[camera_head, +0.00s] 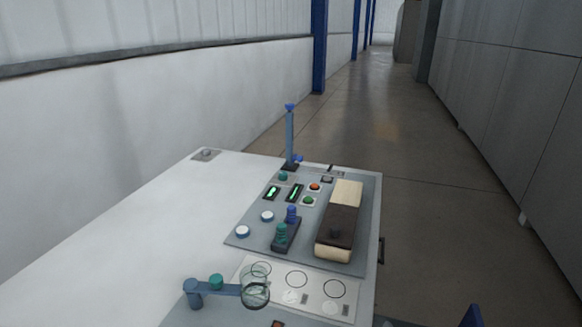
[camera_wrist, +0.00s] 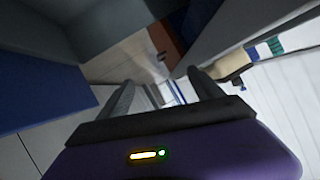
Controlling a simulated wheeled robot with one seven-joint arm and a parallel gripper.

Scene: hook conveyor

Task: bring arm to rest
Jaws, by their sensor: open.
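My gripper (camera_wrist: 160,78) shows in the wrist view with its two dark fingers apart and nothing between them. It points past the edge of the white table (camera_wrist: 285,90), which lies at the right of that view. In the head view the gripper is not clearly in sight. A small blue piece (camera_head: 472,317) shows at the bottom edge there; I cannot tell what it belongs to. The white table (camera_head: 120,235) in the head view carries a grey control panel (camera_head: 262,237).
A dark brown and cream block (camera_head: 338,222) lies on the panel among buttons and green-lit switches (camera_head: 295,192). A blue post (camera_head: 289,135) stands at the back. A clear round glass (camera_head: 255,287) is at the front. The floor (camera_head: 440,220) right of the table is clear.

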